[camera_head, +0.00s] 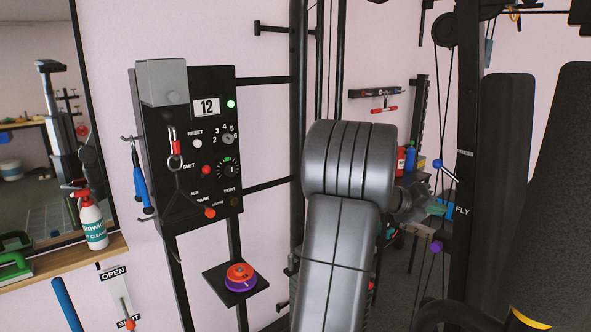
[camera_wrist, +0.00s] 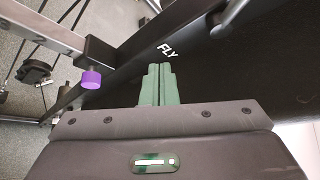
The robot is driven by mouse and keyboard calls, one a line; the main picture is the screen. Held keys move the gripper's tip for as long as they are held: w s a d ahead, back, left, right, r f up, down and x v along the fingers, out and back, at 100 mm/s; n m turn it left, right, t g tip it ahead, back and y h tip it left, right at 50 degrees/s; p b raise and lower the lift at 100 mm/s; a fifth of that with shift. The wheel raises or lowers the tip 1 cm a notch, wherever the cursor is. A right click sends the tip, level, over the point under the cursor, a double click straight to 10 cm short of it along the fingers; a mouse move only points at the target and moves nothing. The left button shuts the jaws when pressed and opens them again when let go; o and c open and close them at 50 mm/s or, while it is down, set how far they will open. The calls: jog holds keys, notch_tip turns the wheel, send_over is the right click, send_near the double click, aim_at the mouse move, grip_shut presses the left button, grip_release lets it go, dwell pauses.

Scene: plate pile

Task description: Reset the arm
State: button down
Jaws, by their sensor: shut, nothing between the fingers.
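My own arm rises as a large dark grey link in the middle of the head view and bends over at its top. My gripper (camera_wrist: 159,72) shows in the wrist view with its two green fingers together and nothing between them. In the head view my gripper (camera_head: 439,208) is partly hidden behind my arm, low beside the black machine upright (camera_head: 464,150) marked FLY. In the wrist view the fingers point toward the dark upright (camera_wrist: 210,55) with the FLY lettering. I cannot tell whether they touch it.
A purple knob (camera_wrist: 92,79) is left of the fingers; it also shows in the head view (camera_head: 436,247). A black control panel (camera_head: 190,95) stands left, with a shelf holding red and purple plates (camera_head: 240,277). A spray bottle (camera_head: 92,222) stands on a wooden ledge. Black pads (camera_head: 507,190) fill the right.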

jog(key=s+v, duration=0.1)
jog(key=v, duration=0.6)
jog(key=shift+f, duration=0.3)
jog(key=shift+s, duration=0.1)
